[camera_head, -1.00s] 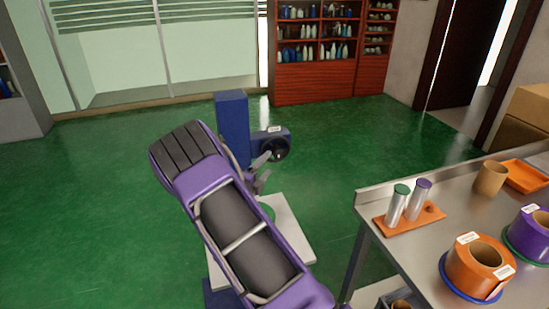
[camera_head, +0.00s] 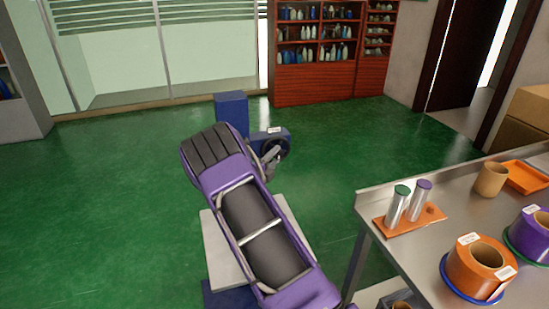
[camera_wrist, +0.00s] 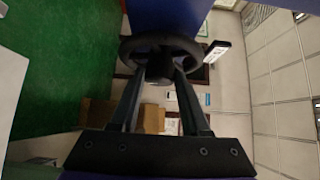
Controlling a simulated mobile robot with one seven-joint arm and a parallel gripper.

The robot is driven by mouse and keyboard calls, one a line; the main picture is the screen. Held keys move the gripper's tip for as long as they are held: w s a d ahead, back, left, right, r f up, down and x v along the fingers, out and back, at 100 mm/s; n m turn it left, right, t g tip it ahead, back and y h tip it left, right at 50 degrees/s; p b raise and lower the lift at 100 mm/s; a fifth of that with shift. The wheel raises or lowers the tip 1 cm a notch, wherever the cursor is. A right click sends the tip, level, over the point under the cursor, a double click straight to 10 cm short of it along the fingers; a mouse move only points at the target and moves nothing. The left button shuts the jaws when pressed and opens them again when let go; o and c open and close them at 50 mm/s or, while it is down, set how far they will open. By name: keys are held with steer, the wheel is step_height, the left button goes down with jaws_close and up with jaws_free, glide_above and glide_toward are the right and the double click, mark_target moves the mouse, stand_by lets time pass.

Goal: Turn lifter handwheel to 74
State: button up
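The lifter handwheel (camera_head: 277,145) is a black wheel on the blue lifter column (camera_head: 232,112), partly hidden behind my gripper in the head view. In the wrist view the handwheel (camera_wrist: 160,42) faces the camera, its dark hub between my fingers. My gripper (camera_head: 269,157) is at the wheel's front; in the wrist view my gripper (camera_wrist: 160,75) has its two fingers apart, tips by the lower rim on both sides of the hub. Whether they touch it is unclear. A small white label (camera_head: 275,130) sits above the wheel; its reading is too small to tell.
A pale platform (camera_head: 217,248) lies under my arm. A steel table (camera_head: 415,250) stands to the right with an orange tray (camera_head: 391,224), an orange roll (camera_head: 456,262) and a purple roll (camera_head: 526,223). Green floor is free left and behind.

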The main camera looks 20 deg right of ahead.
jaws_close()
steer(key=shift+r, duration=0.1)
